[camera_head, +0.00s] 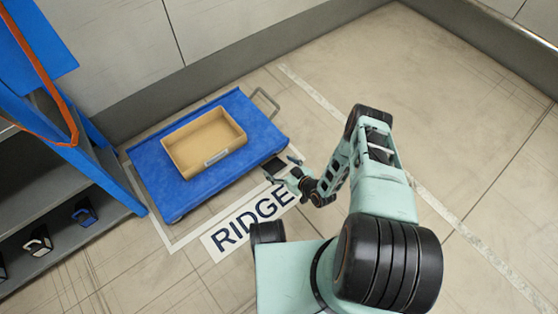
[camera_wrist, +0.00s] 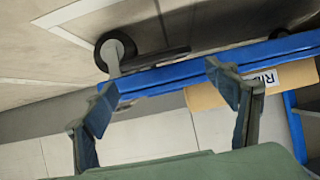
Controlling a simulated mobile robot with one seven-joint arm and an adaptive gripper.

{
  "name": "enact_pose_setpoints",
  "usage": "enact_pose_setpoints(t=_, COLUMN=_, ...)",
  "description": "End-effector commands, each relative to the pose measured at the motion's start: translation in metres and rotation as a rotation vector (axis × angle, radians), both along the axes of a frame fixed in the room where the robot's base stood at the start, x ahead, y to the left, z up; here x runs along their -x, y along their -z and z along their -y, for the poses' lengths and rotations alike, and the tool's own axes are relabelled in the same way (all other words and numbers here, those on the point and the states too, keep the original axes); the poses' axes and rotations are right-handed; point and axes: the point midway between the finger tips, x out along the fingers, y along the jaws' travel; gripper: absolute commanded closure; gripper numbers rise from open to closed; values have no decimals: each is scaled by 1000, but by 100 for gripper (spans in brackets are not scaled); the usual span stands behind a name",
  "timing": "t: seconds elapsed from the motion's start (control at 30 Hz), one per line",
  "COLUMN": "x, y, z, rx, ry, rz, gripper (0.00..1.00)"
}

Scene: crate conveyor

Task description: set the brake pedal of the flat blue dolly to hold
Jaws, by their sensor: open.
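The flat blue dolly (camera_head: 258,128) stands on the floor with a tan crate (camera_head: 178,155) on its deck. A dark flat part, which looks like the brake pedal (camera_head: 276,165), sticks out at the dolly's near right edge. In the wrist view a dark bar (camera_wrist: 158,61), likely the same pedal, juts out beside a caster wheel (camera_wrist: 107,52) along the dolly's blue edge (camera_wrist: 180,77). I cannot tell its setting. My gripper (camera_head: 291,175) is open and empty beside the pedal; in the wrist view its fingers (camera_wrist: 160,98) are spread apart, short of the bar.
A floor label reading "RIDGE" (camera_head: 232,245) lies in front of the dolly. A blue and grey shelf unit (camera_head: 110,180) stands at the left with small bins (camera_head: 84,213) low down. A grey wall (camera_head: 235,35) runs behind. The floor to the right is clear.

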Motion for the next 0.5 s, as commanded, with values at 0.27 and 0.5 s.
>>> enact_pose_setpoints(t=0.27, x=-1, y=-40, z=0, rx=0, ry=-1, rz=1, gripper=21)
enact_pose_setpoints(t=0.5, x=0, y=-53, z=0, rx=0, ry=0, rz=0, gripper=21)
